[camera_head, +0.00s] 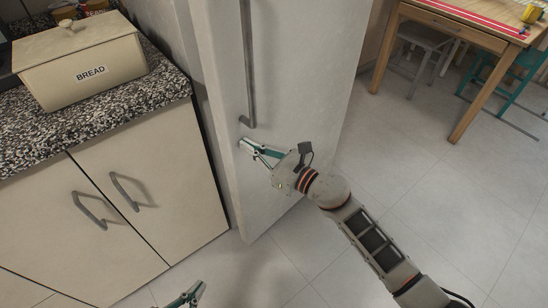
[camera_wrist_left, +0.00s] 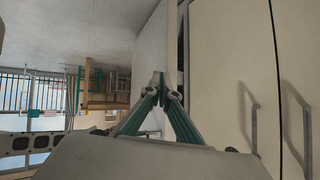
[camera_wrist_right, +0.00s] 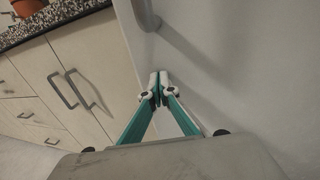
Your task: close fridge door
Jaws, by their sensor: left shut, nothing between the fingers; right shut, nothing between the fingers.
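The fridge door (camera_head: 290,75) is a tall pale grey panel in the middle of the head view, with a long vertical grey handle (camera_head: 248,70). Its narrow side edge is turned toward the counter. My right gripper (camera_head: 243,144) is shut and empty at the door's face, just below the handle's lower end; contact is unclear. The handle's end also shows in the right wrist view (camera_wrist_right: 147,15). My left gripper (camera_head: 200,287) is shut and empty, low at the bottom of the head view, in front of the cabinets. The left wrist view shows the door (camera_wrist_left: 152,45) ahead of its tips. The fridge's interior is hidden.
Cream cabinets (camera_head: 150,215) with grey handles stand left of the door under a speckled counter (camera_head: 125,105). A bread box (camera_head: 85,65) sits on the counter. A wooden table (camera_head: 455,22) and a teal chair (camera_head: 500,85) stand at back right. The tiled floor (camera_head: 420,170) between is clear.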

